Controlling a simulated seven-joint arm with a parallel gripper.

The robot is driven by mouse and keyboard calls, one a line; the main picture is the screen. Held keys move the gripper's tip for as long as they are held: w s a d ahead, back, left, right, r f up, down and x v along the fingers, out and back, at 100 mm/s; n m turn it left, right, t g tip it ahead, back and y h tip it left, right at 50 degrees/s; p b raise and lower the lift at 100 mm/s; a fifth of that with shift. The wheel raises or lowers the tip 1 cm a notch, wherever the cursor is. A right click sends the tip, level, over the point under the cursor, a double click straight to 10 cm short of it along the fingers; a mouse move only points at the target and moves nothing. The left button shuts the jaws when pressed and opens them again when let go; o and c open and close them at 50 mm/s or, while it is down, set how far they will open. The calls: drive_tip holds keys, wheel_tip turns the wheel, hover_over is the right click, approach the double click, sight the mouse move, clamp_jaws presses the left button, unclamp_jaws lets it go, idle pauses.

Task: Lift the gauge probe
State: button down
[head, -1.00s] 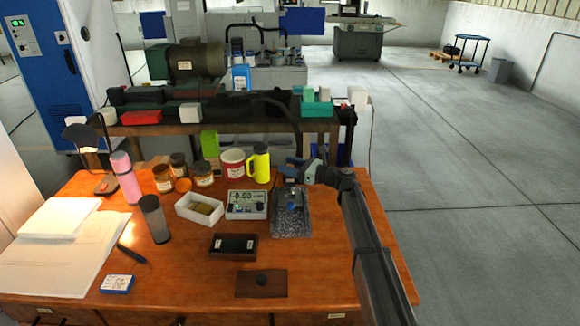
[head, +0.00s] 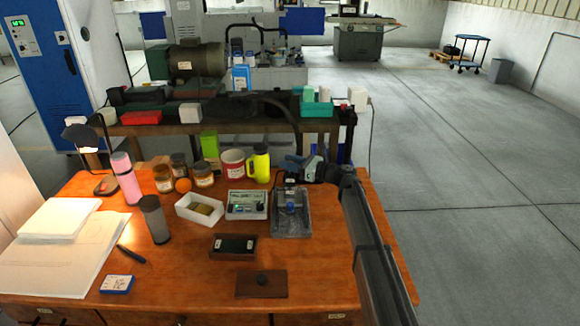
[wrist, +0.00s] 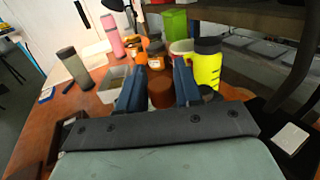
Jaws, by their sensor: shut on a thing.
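The gauge stand (head: 305,228) is a grey speckled base at the right of the desk, with a small blue part (head: 291,208) standing on it. The gauge display box (head: 247,205) stands left of it; its reading is too blurred to make out. My gripper (head: 292,166) is above the back of the stand.
A yellow flask (head: 258,166) and a red-and-white tub (head: 232,163) stand just left of my gripper. A white tray (head: 184,212), a dark box (head: 222,255) and a brown block (head: 261,284) lie nearby. The desk's right front is clear.

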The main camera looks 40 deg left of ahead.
drive_tip(key=shift+r, duration=0.65)
drive_tip(key=c, duration=0.9)
unclamp_jaws()
drive_tip(key=shift+o, duration=0.2)
drive_tip(key=v, duration=1.4)
drive_tip(key=shift+a, duration=0.1)
